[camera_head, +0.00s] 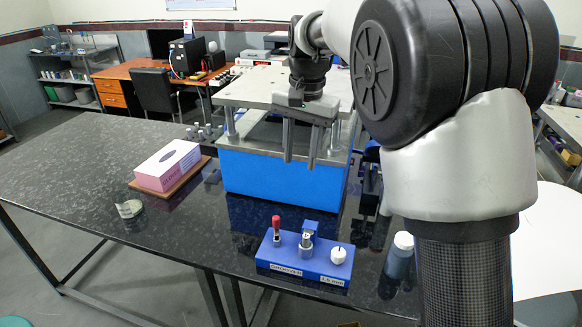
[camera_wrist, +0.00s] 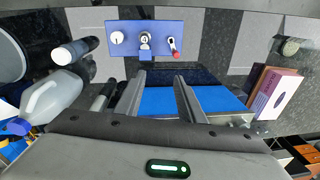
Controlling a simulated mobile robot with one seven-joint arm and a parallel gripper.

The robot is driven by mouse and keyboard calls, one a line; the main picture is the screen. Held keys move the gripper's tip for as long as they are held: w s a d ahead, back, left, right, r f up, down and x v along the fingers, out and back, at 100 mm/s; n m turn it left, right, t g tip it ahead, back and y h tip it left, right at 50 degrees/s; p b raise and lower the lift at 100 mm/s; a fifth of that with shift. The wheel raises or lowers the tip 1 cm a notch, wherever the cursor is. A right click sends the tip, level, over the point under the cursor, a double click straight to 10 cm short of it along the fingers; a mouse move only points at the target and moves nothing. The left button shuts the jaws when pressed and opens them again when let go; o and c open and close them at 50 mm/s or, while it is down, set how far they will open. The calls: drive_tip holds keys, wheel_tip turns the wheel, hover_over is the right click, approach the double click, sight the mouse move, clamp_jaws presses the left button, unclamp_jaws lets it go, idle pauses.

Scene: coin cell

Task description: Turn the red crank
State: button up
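The red crank (camera_head: 276,223) is a short red handle at the left end of a small blue block (camera_head: 290,265) on the black table. In the wrist view the red crank (camera_wrist: 173,46) is at the right end of the blue block (camera_wrist: 127,38). My gripper (camera_head: 300,163) hangs above and behind the block, in front of the large blue press. Its two fingers are apart with nothing between them. In the wrist view my gripper (camera_wrist: 160,76) points toward the block, with clear space between its tips and the crank.
A silver clamp part (camera_head: 306,240) and a white knob (camera_head: 338,255) sit beside the crank. A dark bottle with a white cap (camera_head: 401,255) stands right of the block. The blue press (camera_head: 270,172) stands behind. A pink-and-white box (camera_head: 168,166) is at left. The table's left side is largely clear.

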drive_tip(key=g, duration=0.1)
hover_over(277, 218)
wheel_tip(277, 218, down, 6)
drive_tip(key=shift+m+h, duration=0.3)
drive_tip(key=shift+h, duration=0.1)
wheel_tip(277, 218, down, 18)
drive_tip(key=shift+a+r, duration=0.15)
drive_tip(key=shift+c, duration=0.5)
clamp_jaws()
drive_tip(key=shift+m, duration=0.3)
